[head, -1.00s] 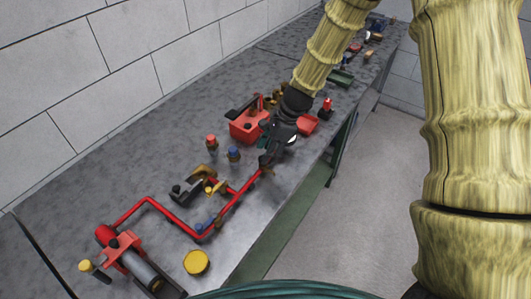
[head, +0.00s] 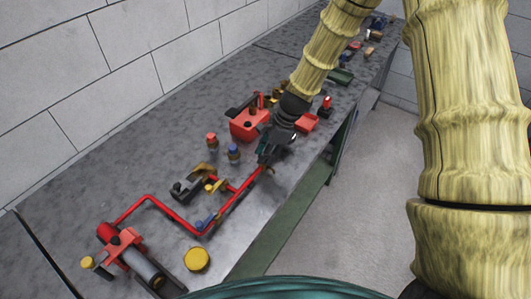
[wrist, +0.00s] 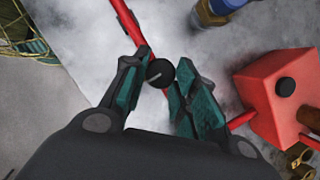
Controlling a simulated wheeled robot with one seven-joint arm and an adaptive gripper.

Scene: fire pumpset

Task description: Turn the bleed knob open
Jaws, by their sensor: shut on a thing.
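The bleed knob (wrist: 160,73) is a small round black knob with a pale line on its face, on the red pipe in the wrist view. My gripper (wrist: 158,82) has its dark teal fingers on both sides of the knob and is shut on it. In the head view my gripper (head: 266,161) points down at the right end of the red pipe (head: 236,199). The knob is hidden there behind the fingers.
A red box-shaped tank (head: 248,125) stands just behind my gripper. Blue-topped (head: 234,153) and red-topped (head: 212,143) fittings stand left of it. A red cylinder assembly (head: 122,247) and a yellow disc (head: 197,259) lie nearer. The bench's front edge is close on the right.

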